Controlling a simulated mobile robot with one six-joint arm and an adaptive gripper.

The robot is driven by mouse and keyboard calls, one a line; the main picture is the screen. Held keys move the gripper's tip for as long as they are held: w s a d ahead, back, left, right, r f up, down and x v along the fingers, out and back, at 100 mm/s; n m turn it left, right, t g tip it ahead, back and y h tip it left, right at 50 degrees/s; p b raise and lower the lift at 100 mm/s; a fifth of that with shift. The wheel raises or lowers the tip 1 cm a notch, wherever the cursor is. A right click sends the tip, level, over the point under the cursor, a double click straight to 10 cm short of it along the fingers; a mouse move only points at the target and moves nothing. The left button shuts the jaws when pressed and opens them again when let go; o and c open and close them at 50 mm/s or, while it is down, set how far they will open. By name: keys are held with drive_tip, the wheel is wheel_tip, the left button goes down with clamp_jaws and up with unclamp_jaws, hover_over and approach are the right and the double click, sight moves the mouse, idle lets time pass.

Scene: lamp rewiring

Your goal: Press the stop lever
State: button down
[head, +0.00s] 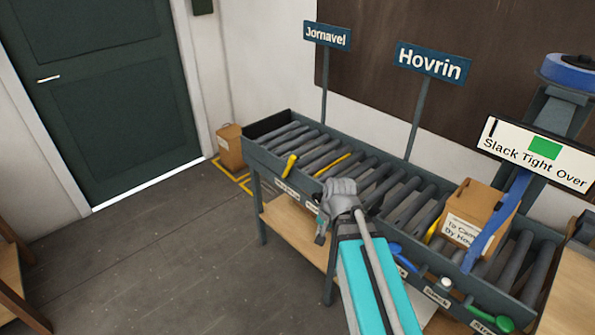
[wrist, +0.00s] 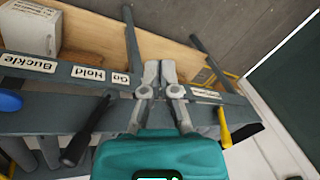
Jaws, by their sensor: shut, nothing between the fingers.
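No label in view legibly reads "Stop". A yellow-handled lever (head: 290,165) sticks out at the left part of the conveyor's front rail; it also shows right of my fingers in the wrist view (wrist: 224,127). The small label (wrist: 207,93) by it is too blurred to read. A black lever (wrist: 85,135) sits left of my fingers, near the labels "Hold" (wrist: 92,74) and "Go" (wrist: 121,79). My gripper (head: 320,238) is in front of the rail, between these two levers, seen also in the wrist view (wrist: 159,68). It is shut and empty, apart from the yellow lever.
The roller conveyor (head: 262,163) carries a cardboard box (head: 472,212) under a blue strap (head: 497,225). Blue (head: 388,249), white-knobbed (head: 446,284) and green (head: 490,319) levers line the rail to the right. A sign (head: 535,153) reads "Slack Tight Over". Floor at left is clear.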

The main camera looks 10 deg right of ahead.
drive_tip(key=w+d+m+t+y+b, duration=0.2)
drive_tip(key=w+m+t+b, duration=0.3)
drive_tip(key=w+m, duration=0.6)
drive_tip(key=w+d+m+t+y+b, duration=0.1)
drive_tip(key=w+m+t+b, duration=0.4)
drive_tip(key=w+m, duration=0.6)
drive_tip(key=shift+d+r+m+y, duration=0.3)
drive_tip(key=shift+m+y, duration=0.5)
drive_tip(key=shift+m, duration=1.3)
drive_tip(key=b, duration=0.4)
approach(289, 168)
drive_tip(key=shift+w+a+f, duration=0.1)
drive_tip(key=shift+w+f, duration=0.25)
drive_tip(key=shift+f, duration=0.25)
drive_tip(key=shift+w+f, duration=0.3)
drive_tip(key=shift+f, duration=0.25)
drive_tip(key=shift+w+a+r+p, duration=0.4)
drive_tip(key=shift+w+r+p, duration=0.1)
drive_tip(key=shift+w, duration=0.2)
drive_tip(key=shift+w+a+r+p, duration=0.35)
drive_tip(key=shift+w+r, duration=0.15)
drive_tip(key=shift+w, duration=0.2)
drive_tip(key=shift+w+d+r, duration=0.1)
drive_tip(key=shift+d, duration=0.15)
